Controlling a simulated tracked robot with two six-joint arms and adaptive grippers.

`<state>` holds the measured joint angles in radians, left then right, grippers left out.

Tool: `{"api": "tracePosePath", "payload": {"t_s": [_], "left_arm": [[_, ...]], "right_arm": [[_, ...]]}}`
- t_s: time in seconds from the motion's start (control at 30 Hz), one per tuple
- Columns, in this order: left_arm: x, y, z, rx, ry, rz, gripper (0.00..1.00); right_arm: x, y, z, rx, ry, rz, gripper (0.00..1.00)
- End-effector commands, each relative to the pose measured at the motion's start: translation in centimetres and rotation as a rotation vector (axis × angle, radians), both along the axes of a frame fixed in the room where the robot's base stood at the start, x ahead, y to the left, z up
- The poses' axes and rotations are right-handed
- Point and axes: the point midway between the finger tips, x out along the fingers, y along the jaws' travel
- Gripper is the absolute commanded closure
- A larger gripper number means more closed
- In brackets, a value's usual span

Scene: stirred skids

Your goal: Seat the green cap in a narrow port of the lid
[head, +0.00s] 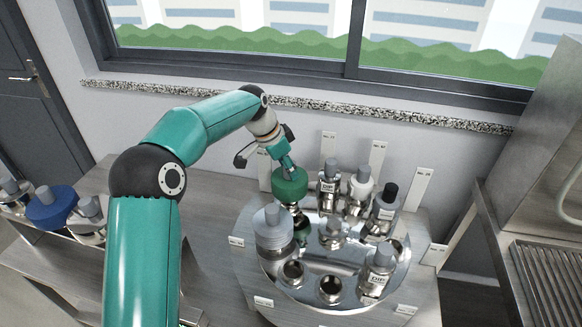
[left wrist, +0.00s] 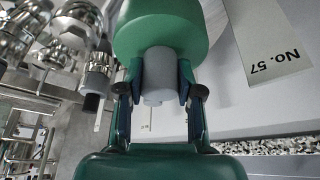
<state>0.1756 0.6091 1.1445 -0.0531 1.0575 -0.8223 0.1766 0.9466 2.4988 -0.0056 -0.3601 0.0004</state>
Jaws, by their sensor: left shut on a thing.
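The green cap (head: 289,187) is a wide green disc with a grey stem. My left gripper (head: 285,168) is shut on that stem from above. In the left wrist view the grey stem (left wrist: 159,76) sits between the two fingers, with the green disc (left wrist: 160,32) beyond it. The lid (head: 318,262) is a round, shiny metal plate. The cap is over its back left part, above a metal fitting; I cannot tell whether they touch. Two open ports, one front left (head: 291,272) and one front (head: 330,289), show on the lid. My right gripper is not in view.
A blue cap (head: 52,208) stands at left. White label plates surround the lid. A wall is behind.

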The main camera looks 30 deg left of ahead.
Motion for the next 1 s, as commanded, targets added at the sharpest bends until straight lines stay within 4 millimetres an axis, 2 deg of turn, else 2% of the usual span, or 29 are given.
{"api": "tracePosePath", "payload": {"t_s": [0.47,1.0], "left_arm": [[0.0,0.0,-0.1,0.000,-0.002,0.000,1.00],[0.0,0.0,-2.3,0.000,-0.003,0.001,1.00]], "right_arm": [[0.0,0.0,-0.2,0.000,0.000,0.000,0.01],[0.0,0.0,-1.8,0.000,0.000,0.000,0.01]]}}
